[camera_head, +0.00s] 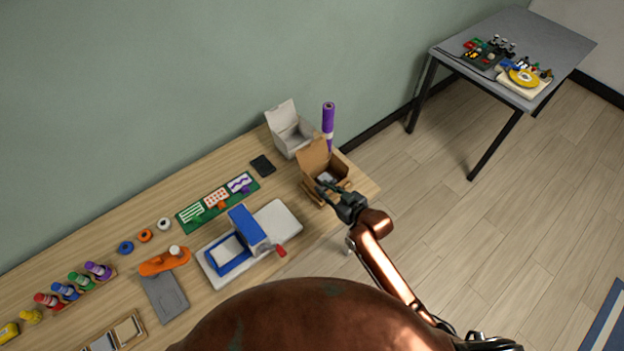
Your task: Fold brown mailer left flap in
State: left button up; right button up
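The brown mailer (315,157) is an open cardboard box near the right end of the wooden workbench. Its lid stands up at the back, and something pale lies inside. A flap (311,192) sticks out low at its left front side. My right gripper (323,194) is at the front of the mailer, its dark fingers apart and close to that flap. I cannot tell whether they touch it. The gripper hides part of the mailer's front. My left gripper is not in view.
A white open box (289,130) and an upright purple roll (328,118) stand behind the mailer. A blue press (240,240) on a white base lies to the left. A black pad (262,165) lies between. The bench's right edge is close.

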aim_at(312, 182)
jog(key=x, duration=0.8)
jog(key=shift+a+r, duration=0.1)
jog(key=shift+r, duration=0.1)
jog(key=shift+c, duration=0.5)
grip_shut()
